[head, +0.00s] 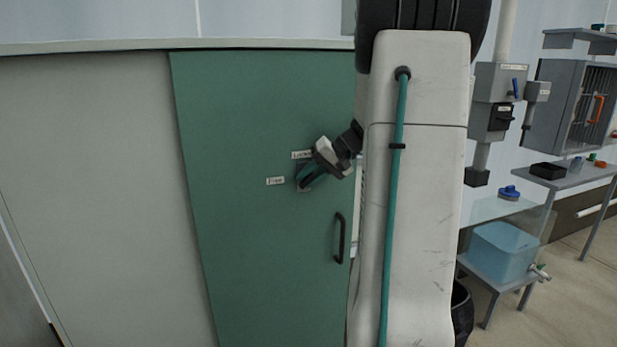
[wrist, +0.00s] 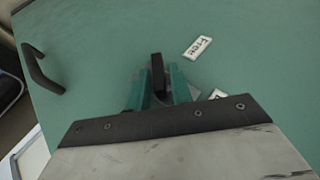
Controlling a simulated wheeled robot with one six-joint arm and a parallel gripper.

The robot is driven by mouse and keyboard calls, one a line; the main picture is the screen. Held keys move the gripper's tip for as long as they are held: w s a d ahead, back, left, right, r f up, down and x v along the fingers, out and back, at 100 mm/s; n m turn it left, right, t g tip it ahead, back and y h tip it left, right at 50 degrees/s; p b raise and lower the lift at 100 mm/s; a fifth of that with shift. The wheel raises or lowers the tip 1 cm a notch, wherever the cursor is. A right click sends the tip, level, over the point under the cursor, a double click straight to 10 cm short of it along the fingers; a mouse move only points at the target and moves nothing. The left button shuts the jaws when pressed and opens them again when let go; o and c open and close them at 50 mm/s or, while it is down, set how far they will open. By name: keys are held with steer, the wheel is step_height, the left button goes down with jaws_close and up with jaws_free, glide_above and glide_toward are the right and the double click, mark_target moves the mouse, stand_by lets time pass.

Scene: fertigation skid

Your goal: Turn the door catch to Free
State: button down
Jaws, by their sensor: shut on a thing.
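The green door (head: 262,110) carries a small catch with a dark lever (wrist: 157,68). In the head view the catch is mostly hidden behind my gripper (head: 305,177). In the wrist view my gripper (wrist: 158,88) has its teal fingers closed on either side of the lever, whose tip shows between them. The Free label (head: 275,181) is left of the catch in the head view and up and right of the fingers in the wrist view (wrist: 198,47). The Locked label (head: 302,154) is above the catch. I cannot tell exactly which way the lever points.
A dark door handle (head: 340,238) is below and right of the catch. It is at the left in the wrist view (wrist: 42,68). Grey switch boxes (head: 497,100), a blue tank (head: 502,250) and a shelf with a black tray (head: 547,170) stand to the right.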

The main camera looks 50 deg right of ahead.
steer(key=t+y, duration=0.1)
steer(key=y, duration=0.1)
steer(key=m+t+y, duration=0.1)
steer(key=t, duration=0.1)
steer(key=shift+s+d+f+y, duration=0.15)
steer(key=shift+d+f+y, duration=0.05)
steer(key=shift+f+y, duration=0.2)
steer(key=shift+f+m+t+y, duration=0.15)
steer(key=shift+m+t+y, duration=0.65)
steer(key=shift+t+y, duration=0.45)
steer(key=shift+t, duration=0.35)
steer(key=c, duration=1.5)
jaws_free()
steer(key=v, duration=0.7)
steer(key=shift+s+d, duration=0.2)
steer(key=shift+s, duration=0.1)
